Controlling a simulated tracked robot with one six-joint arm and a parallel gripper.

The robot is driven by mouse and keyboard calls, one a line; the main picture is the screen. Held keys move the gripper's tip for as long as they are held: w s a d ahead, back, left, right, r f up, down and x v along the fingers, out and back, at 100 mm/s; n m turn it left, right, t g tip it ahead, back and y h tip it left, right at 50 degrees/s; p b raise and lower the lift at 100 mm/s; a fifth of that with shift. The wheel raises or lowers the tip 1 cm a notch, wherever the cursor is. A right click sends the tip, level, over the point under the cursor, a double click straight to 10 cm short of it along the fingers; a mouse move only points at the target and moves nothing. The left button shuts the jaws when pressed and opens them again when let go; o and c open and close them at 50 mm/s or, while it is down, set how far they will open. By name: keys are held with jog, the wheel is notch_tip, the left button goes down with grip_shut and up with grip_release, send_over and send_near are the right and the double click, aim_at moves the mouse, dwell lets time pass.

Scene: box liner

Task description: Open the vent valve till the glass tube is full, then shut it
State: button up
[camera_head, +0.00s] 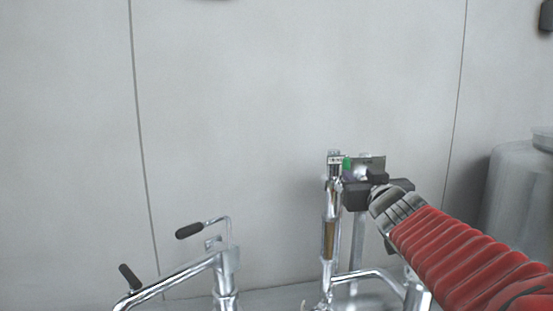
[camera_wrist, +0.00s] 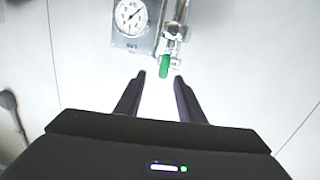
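The green valve handle (camera_wrist: 164,65) hangs from a metal fitting in the wrist view, and it also shows in the head view (camera_head: 347,164). My gripper (camera_wrist: 159,77) is open. Its dark fingertips lie on either side of the handle's lower end, with a visible gap on both sides, so nothing is held. In the head view my gripper (camera_head: 358,182) is at the top of the metal pipe, close to the handle. The glass tube (camera_head: 328,239) is upright on that pipe and looks amber-brown; its fill level is too small to read.
A round pressure gauge (camera_wrist: 131,17) on a plate sits left of the handle. Chrome pipework with a black-gripped lever (camera_head: 203,228) stands at lower left. A grey tank (camera_head: 520,195) is at right. The panelled wall (camera_head: 250,100) behind is bare.

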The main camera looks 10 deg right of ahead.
jog(key=shift+a+r+y, duration=0.3)
jog(key=shift+a+r, duration=0.1)
jog(key=shift+w, duration=0.2)
jog(key=w+d, duration=0.2)
jog(key=w, duration=1.1)
jog(key=shift+w+d, duration=0.15)
jog(key=shift+d, duration=0.25)
jog(key=shift+c, duration=0.4)
grip_shut()
